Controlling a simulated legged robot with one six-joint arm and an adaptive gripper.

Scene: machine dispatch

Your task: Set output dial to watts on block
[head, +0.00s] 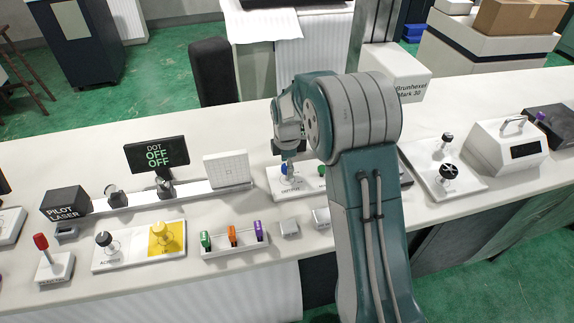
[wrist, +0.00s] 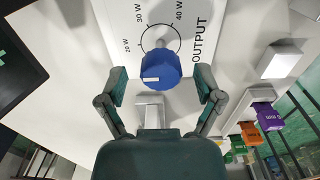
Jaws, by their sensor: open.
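The output dial is a blue knob (wrist: 160,72) on a white panel marked OUTPUT (wrist: 115,32), with a scale reading 20 W, 30 W and 40 W. A pale mark shows on the knob's near side in the wrist view; which value it points to I cannot tell. In the head view the blue knob (head: 287,169) sits on its panel (head: 284,192), partly behind my arm. My gripper (wrist: 160,80) is open, one finger on each side of the knob, with gaps showing. In the head view my gripper (head: 288,153) is above the knob, its fingers mostly hidden.
A green knob (head: 321,170) is right of the blue one. A black-knobbed panel (head: 448,172) is right.

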